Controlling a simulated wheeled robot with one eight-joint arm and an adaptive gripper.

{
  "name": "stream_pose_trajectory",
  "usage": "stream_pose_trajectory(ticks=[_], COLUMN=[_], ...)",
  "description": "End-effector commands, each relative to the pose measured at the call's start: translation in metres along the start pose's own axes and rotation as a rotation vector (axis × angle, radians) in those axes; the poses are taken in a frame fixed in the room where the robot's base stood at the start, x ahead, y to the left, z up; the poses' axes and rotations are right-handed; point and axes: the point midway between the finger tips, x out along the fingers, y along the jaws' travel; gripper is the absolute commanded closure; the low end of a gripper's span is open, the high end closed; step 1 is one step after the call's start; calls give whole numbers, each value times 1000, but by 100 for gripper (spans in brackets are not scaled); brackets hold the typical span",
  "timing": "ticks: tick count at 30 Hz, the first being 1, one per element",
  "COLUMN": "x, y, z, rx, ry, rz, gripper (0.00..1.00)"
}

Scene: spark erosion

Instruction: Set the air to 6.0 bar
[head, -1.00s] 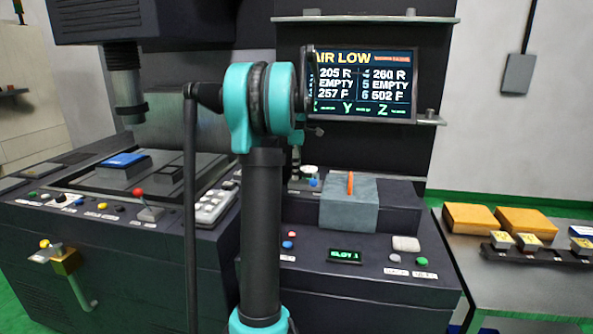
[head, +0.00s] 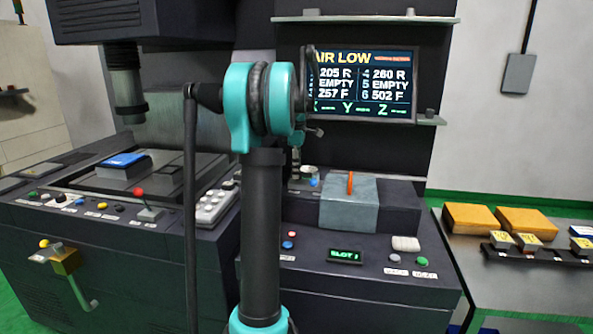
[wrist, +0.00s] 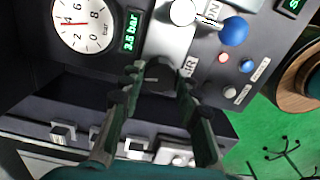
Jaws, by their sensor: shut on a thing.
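In the wrist view a round white air gauge (wrist: 85,22) marked in bar has a red needle near the 4. Beside it a green digital readout (wrist: 131,32) seems to read 3.5 bar. My gripper (wrist: 158,76) is shut on a dark knob (wrist: 160,80), small and partly hidden between the fingertips, next to a pale plate below the gauge. In the head view my arm hides most of the gripper and the knob. The screen (head: 362,85) there shows AIR LOW in yellow.
A blue knob (wrist: 233,31) and small red and blue buttons lie close to the right of my fingers. In the head view a grey block with an orange handle (head: 350,184) stands on the console. A side table with yellow blocks (head: 470,217) is at the right.

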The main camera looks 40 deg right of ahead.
Motion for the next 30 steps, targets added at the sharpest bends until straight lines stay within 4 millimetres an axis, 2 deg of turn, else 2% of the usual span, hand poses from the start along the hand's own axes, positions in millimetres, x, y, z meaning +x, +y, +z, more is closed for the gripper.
stream_pose_trajectory(ticks=[8,30], x=[0,0], y=[0,1], z=[0,0], rx=[158,854], ry=[0,0], rz=[0,1], gripper=[97,97])
